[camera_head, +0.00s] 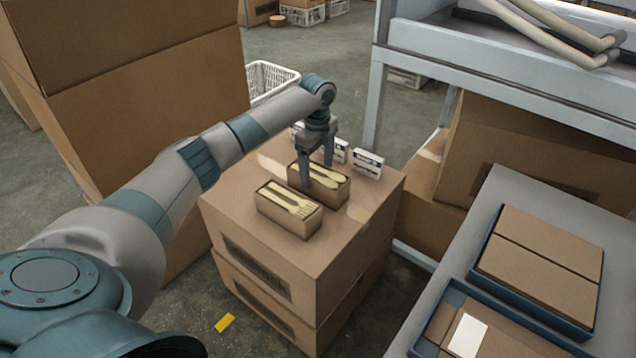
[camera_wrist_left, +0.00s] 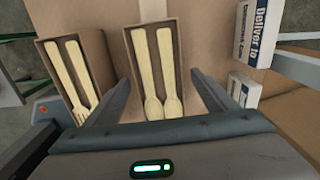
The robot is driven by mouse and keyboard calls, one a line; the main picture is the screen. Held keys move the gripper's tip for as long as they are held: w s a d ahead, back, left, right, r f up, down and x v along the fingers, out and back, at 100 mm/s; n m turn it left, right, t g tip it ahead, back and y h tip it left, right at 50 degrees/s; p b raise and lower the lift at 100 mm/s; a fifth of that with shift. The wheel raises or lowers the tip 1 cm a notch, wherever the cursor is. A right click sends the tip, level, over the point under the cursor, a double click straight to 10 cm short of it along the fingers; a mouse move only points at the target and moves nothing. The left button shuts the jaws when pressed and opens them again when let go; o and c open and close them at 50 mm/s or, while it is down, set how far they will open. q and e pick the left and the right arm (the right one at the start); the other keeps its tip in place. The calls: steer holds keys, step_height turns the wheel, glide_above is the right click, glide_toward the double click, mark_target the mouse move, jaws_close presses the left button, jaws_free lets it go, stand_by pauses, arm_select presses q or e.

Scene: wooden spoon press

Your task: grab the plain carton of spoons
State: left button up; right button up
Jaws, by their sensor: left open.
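An open brown carton (camera_head: 333,197) holding pale wooden spoons stands on a large closed cardboard box (camera_head: 240,215). In the left wrist view the spoon carton (camera_wrist_left: 181,60) is in the middle, with two spoons (camera_wrist_left: 153,85) visible. A similar carton (camera_head: 285,217) with wooden forks stands beside it, nearer in the head view, and at the left in the wrist view (camera_wrist_left: 98,50). My left gripper (camera_head: 316,175) is open, pointing down over the spoon carton. In the wrist view its fingers (camera_wrist_left: 160,82) are on either side of that carton; whether they touch it I cannot tell. My right gripper is out of view.
Small white printed boxes (camera_head: 368,163) stand behind the spoon carton, near the box top's far edge. Tall cardboard boxes (camera_head: 150,90) rise at the left. A grey table (camera_head: 500,195) with blue trays is at the right. A white basket (camera_head: 270,78) stands behind.

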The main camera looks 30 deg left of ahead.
arm_select(q)
steer(key=shift+f, duration=0.1)
steer(key=shift+s+d+f, duration=0.1)
steer(key=shift+f, duration=1.15)
steer(key=shift+d+f, duration=0.1)
steer(key=shift+f, duration=1.15)
steer(key=c, duration=1.3)
